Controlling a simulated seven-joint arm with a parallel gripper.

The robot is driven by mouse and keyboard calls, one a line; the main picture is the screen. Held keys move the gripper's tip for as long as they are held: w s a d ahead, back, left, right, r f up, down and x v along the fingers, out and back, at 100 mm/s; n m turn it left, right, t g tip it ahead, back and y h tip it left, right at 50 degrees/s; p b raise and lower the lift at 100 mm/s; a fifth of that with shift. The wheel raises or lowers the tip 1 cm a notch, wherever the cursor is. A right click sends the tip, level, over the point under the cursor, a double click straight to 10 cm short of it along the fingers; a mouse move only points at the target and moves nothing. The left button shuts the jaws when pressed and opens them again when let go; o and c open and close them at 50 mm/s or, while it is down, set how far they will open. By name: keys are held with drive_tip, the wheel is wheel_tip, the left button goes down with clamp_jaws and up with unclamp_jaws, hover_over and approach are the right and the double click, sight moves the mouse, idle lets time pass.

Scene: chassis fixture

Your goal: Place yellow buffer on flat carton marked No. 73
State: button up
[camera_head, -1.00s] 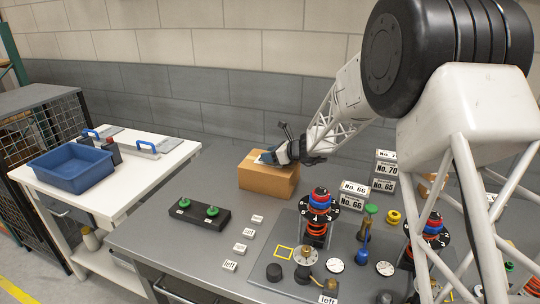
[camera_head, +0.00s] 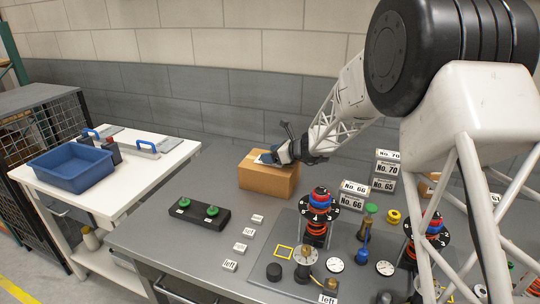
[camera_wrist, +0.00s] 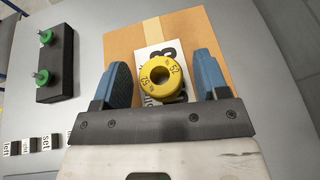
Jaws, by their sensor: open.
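A yellow ring-shaped buffer (camera_wrist: 162,76), with "52" printed on its face, shows in the wrist view over the white label (camera_wrist: 175,55) of a brown carton (camera_wrist: 118,45). The buffer appears to rest on the carton top. The label is partly covered; an "8" shows, and I cannot read the full number. My gripper (camera_wrist: 161,78) is open, one blue finger on each side of the buffer, with a gap on both sides. In the head view my gripper (camera_head: 270,157) is at the top of the carton (camera_head: 268,180), and the buffer is hidden there.
A black block with green knobs (camera_head: 200,213) lies left of the carton. Number signs (camera_head: 353,195), another yellow ring (camera_head: 393,217) and a fixture plate (camera_head: 262,262) with dials and coloured stacks are to the right. A blue bin (camera_head: 70,167) stands on the white side table.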

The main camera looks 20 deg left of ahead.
drive_tip(key=v, duration=1.1)
drive_tip(key=shift+d, duration=0.15)
drive_tip(key=shift+s, duration=0.1)
idle(0.5)
drive_tip(key=s+d+r+n+h, duration=0.3)
drive_tip(key=s+d+r+n, duration=0.2)
drive_tip(key=s+d, duration=0.55)
drive_tip(key=s+d+r+n+h, duration=0.2)
drive_tip(key=s+d+r+n, duration=0.3)
drive_tip(key=s+d, duration=0.5)
drive_tip(key=s+d+f+n+h, duration=0.1)
drive_tip(key=s+d+n+h, duration=0.3)
drive_tip(key=s+d, duration=0.6)
drive_tip(key=s+d+f+n+t+h, duration=0.1)
drive_tip(key=s+d+n+h, duration=0.3)
drive_tip(key=s+d, duration=0.6)
drive_tip(key=s+n, duration=0.1)
drive_tip(key=s, duration=0.7)
drive_tip(key=shift+s+h, duration=0.25)
drive_tip(key=shift+h, duration=0.05)
